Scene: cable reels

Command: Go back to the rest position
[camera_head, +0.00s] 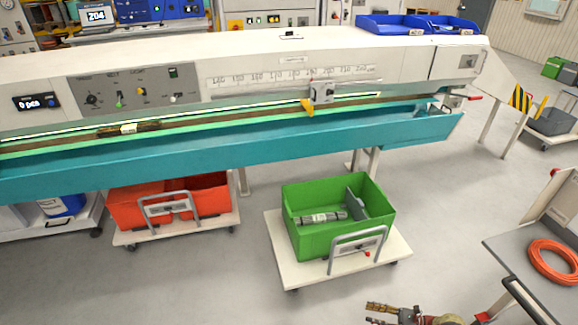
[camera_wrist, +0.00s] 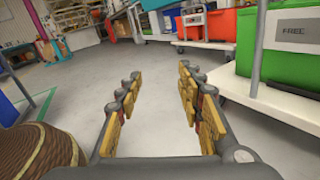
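My gripper (camera_wrist: 160,72) reaches forward in the wrist view, its two yellow-padded fingers wide apart with only grey floor showing between them. It is open and empty.
A long machine with a teal trough (camera_head: 230,158) spans the head view. Below it are a red crate (camera_head: 206,194) and a green crate (camera_head: 318,239) on carts. An orange cable coil (camera_head: 553,262) lies on a grey table (camera_head: 506,247). A brown reel (camera_wrist: 40,152) is close at left in the wrist view.

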